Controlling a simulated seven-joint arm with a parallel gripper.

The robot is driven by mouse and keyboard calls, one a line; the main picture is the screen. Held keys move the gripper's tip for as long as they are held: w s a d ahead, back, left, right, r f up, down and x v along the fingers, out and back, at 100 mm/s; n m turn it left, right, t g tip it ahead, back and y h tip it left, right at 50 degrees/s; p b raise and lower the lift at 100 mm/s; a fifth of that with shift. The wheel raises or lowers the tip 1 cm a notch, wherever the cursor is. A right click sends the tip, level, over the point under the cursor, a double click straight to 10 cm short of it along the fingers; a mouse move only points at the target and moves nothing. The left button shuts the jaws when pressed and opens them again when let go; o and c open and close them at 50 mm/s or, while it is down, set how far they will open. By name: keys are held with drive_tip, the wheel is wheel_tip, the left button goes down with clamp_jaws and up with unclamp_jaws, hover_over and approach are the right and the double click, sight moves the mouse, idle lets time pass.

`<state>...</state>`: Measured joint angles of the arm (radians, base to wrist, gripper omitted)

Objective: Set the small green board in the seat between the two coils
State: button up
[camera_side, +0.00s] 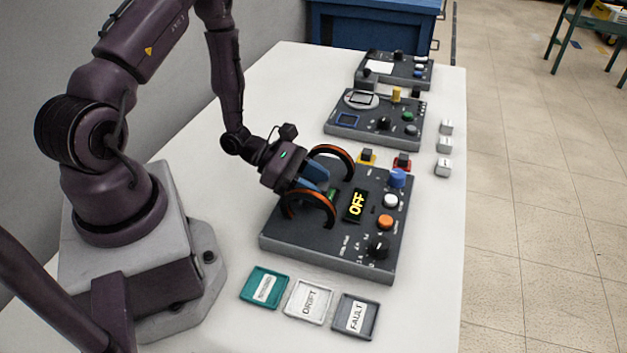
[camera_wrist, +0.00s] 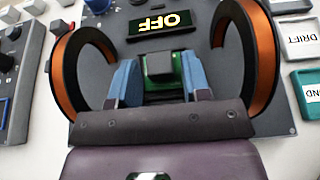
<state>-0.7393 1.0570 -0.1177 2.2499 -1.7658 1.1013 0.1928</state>
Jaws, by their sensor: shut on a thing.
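The small green board (camera_wrist: 178,84) with a dark block on it is between my gripper's two blue fingers in the wrist view. My gripper (camera_wrist: 160,82) is shut on it. In the side view the board (camera_side: 333,193) shows as a small green patch beside my gripper (camera_side: 320,185), low between the two coils. One copper-and-black coil (camera_side: 333,152) stands at the back and the other coil (camera_side: 310,208) at the front, both upright on the dark panel (camera_side: 335,257). The seat is hidden under the gripper and board, so I cannot tell whether the board touches it.
The panel carries a display reading OFF (camera_side: 355,205), a blue knob (camera_side: 397,178), an orange button (camera_side: 386,221) and a black knob (camera_side: 378,247). Trays, one marked DRIFT (camera_side: 292,312), lie in front. Two more panels (camera_side: 350,127) stand behind.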

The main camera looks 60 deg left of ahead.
idle(0.3)
drive_tip(key=o, duration=1.5)
drive_tip(key=shift+c, duration=0.2)
drive_tip(key=shift+r, duration=3.5)
